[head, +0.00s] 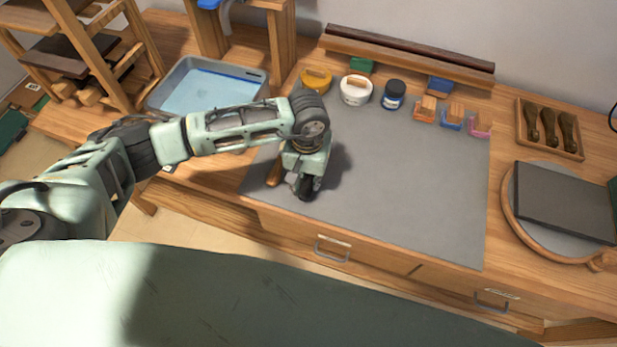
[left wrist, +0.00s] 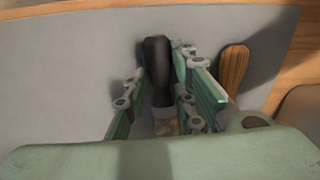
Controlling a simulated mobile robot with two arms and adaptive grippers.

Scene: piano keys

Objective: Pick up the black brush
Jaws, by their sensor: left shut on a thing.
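The black brush (left wrist: 156,72) has a dark handle and a paler band and head lower in the left wrist view. It lies between the green fingers of my left gripper (left wrist: 163,98), which is shut on it. In the head view my left gripper (head: 304,172) points down over the front left of the grey mat, and a dark end of the brush (head: 307,190) shows just below it. The lower part of the brush is hidden by my gripper body in the left wrist view. My right gripper is not in view.
A wooden-handled tool (left wrist: 234,69) lies close beside the gripper; its end shows in the head view (head: 274,174). Several jars and small blocks line the back of the grey mat (head: 420,170). A blue-grey tray (head: 160,99) stands left. The mat's middle is clear.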

